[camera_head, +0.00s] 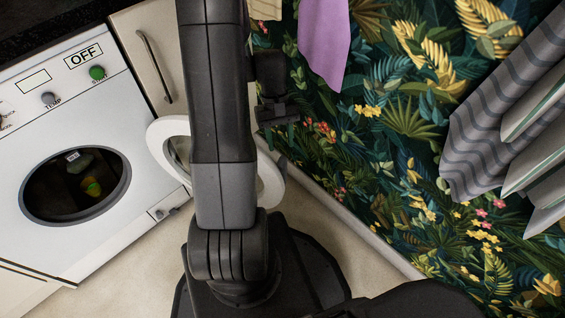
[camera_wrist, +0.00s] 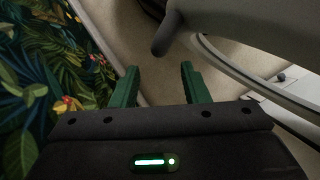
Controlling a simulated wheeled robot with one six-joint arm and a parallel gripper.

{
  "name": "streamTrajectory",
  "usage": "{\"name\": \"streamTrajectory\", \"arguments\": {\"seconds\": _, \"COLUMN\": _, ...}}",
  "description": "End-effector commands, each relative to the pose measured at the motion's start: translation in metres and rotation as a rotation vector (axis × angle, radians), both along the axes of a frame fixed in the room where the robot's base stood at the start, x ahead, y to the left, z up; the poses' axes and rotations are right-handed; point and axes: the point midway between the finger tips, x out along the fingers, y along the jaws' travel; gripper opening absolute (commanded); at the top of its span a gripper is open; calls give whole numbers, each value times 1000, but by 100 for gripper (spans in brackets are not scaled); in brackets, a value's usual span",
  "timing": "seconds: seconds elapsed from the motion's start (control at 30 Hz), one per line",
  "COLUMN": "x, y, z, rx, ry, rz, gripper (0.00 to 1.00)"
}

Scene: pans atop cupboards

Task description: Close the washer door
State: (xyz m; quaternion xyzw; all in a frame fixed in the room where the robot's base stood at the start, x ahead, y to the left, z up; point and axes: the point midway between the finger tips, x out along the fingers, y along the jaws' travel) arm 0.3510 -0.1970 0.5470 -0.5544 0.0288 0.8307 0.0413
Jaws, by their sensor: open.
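The white washer (camera_head: 60,120) stands at the left in the head view, its round drum opening (camera_head: 45,187) uncovered. The washer door (camera_head: 271,186), a white ring, stands swung open to the right of the opening, and my arm hides its middle. In the wrist view the door (camera_wrist: 245,35) fills the upper right, with a dark grey knob-like part (camera_wrist: 167,36) at its left end. My gripper (camera_wrist: 159,68) is open and empty, its green fingers apart. It is close to the door; I cannot tell whether they touch. In the head view the fingers cannot be made out.
A cupboard door with a handle (camera_head: 154,67) is right of the washer. A leafy patterned wall (camera_head: 390,130) runs along the right, with hanging cloths (camera_head: 325,40) and a striped grey cloth (camera_head: 490,120). Colored items (camera_head: 92,187) lie in the drum. Beige floor (camera_head: 125,265) is clear before the washer.

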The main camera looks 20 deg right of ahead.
Motion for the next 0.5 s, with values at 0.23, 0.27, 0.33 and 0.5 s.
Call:
{"name": "streamTrajectory", "arguments": {"seconds": 0.23, "x": -19, "y": 2, "z": -49, "rx": 0, "ry": 3, "rz": 0, "gripper": 41}}
{"name": "streamTrajectory", "arguments": {"seconds": 0.27, "x": -21, "y": 2, "z": -53, "rx": 0, "ry": 2, "rz": 0, "gripper": 41}}
{"name": "streamTrajectory", "arguments": {"seconds": 0.33, "x": -24, "y": 2, "z": -60, "rx": 0, "ry": 2, "rz": -1, "gripper": 41}}
{"name": "streamTrajectory", "arguments": {"seconds": 0.5, "x": -28, "y": 3, "z": -69, "rx": 0, "ry": 0, "rz": -1, "gripper": 41}}
